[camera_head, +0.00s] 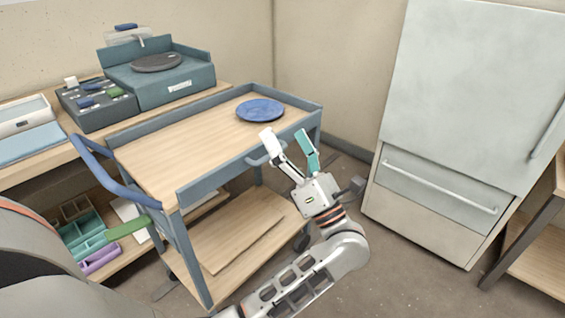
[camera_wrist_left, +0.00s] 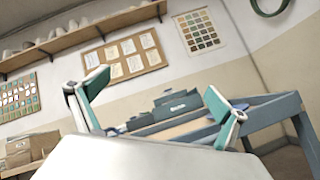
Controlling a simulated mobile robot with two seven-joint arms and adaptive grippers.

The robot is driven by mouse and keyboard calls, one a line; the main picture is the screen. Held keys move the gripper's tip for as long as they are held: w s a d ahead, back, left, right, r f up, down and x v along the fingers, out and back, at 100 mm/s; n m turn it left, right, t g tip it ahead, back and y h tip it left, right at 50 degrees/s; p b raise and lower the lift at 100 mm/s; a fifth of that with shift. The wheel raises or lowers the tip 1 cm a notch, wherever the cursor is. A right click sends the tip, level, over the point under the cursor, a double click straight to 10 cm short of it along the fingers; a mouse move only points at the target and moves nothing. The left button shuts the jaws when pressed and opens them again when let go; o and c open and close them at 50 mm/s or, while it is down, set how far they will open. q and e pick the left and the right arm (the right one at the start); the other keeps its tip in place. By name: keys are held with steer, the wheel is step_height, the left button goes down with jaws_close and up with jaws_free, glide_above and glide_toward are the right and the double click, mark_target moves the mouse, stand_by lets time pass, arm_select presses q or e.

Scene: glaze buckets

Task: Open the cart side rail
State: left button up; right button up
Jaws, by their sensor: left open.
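The cart (camera_head: 150,160) has a wooden top with a blue-grey rim. Its near side rail (camera_head: 215,180) stands upright along the top's front edge and carries a small light-blue bar handle (camera_head: 257,160). My left gripper (camera_head: 288,134) is open, with its fingers spread at the handle's right end. One finger overlaps the handle in the picture; I cannot tell whether they touch. In the left wrist view, the open gripper (camera_wrist_left: 160,105) has nothing visible held between its fingers, and part of the cart rail (camera_wrist_left: 272,110) shows behind the right finger. My right gripper is not in view.
A blue plate (camera_head: 260,110) lies on the cart top near the far right corner. A large pale cabinet (camera_head: 465,90) stands right, with open floor between.

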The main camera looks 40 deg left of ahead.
arm_select(q)
steer(key=w+a+f+n+g+h+b, duration=0.2)
steer(key=w+f+n+g+h+b, duration=0.35)
steer(key=f+n, duration=0.6)
steer(key=shift+m+g+h, duration=0.35)
steer(key=shift+m, duration=0.5)
steer(key=a, duration=0.5)
steer(key=a+f, duration=0.1)
steer(key=a, duration=0.1)
steer(key=shift+w+a, duration=0.3)
steer(key=shift+w, duration=0.1)
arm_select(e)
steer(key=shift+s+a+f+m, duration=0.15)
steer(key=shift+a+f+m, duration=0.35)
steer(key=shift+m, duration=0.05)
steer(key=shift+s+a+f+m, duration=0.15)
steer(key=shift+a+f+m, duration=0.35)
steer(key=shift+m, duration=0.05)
arm_select(q)
steer(key=c, duration=0.8)
